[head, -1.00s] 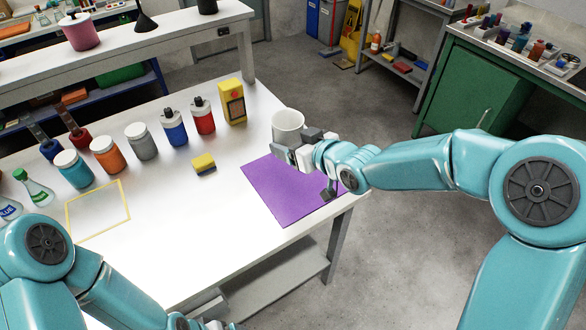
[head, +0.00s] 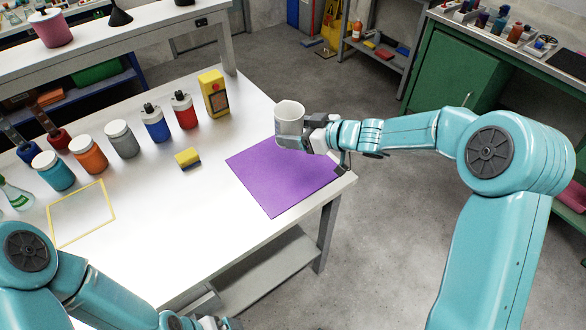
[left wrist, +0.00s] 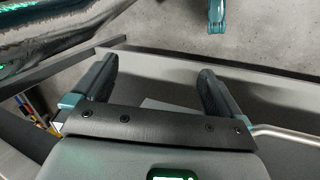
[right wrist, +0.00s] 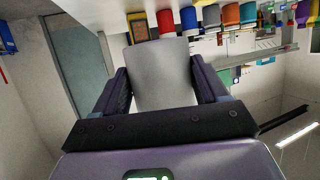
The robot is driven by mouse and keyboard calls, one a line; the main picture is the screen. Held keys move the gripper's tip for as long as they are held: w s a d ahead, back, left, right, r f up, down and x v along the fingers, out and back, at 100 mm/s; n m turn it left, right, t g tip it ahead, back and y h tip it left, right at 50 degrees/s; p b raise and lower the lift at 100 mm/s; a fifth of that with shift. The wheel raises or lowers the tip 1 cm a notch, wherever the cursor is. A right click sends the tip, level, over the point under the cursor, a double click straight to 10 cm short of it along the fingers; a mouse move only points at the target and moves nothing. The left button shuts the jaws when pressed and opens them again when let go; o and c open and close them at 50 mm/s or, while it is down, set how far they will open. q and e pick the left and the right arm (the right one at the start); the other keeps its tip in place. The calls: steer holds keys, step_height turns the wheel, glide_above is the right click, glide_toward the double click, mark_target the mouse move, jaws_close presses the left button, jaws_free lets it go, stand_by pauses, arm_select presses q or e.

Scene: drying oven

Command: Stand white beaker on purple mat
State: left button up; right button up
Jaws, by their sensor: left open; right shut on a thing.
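The white beaker (head: 289,122) is upright in my right gripper (head: 306,136), over the far right part of the purple mat (head: 280,180). I cannot tell for sure how high its base is above the mat. In the right wrist view the beaker (right wrist: 163,75) fills the space between the two fingers of my right gripper (right wrist: 163,90), which is shut on it. The mat lies flat at the right end of the white table. My left gripper (left wrist: 160,85) is open and empty in the left wrist view; it is low at the bottom edge of the head view.
A yellow-black sponge (head: 188,158) lies left of the mat. Several lidded jars and bottles, such as the red one (head: 184,110), stand in a row behind, with a yellow device (head: 214,93). A yellow-outlined square (head: 82,213) is at left. The table (head: 190,235) is clear in front.

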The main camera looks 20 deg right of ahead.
mark_target(295, 174)
step_height(295, 174, down, 12)
steer(key=shift+s+f+b, duration=0.1)
steer(key=shift+b, duration=0.75)
steer(key=shift+f, duration=0.15)
steer(key=shift+f, duration=0.15)
steer(key=o, duration=1.2)
steer(key=shift+o, duration=0.2)
steer(key=shift+r, duration=0.4)
steer(key=v, duration=1.2)
steer(key=shift+s+f, duration=0.1)
steer(key=shift+f, duration=0.1)
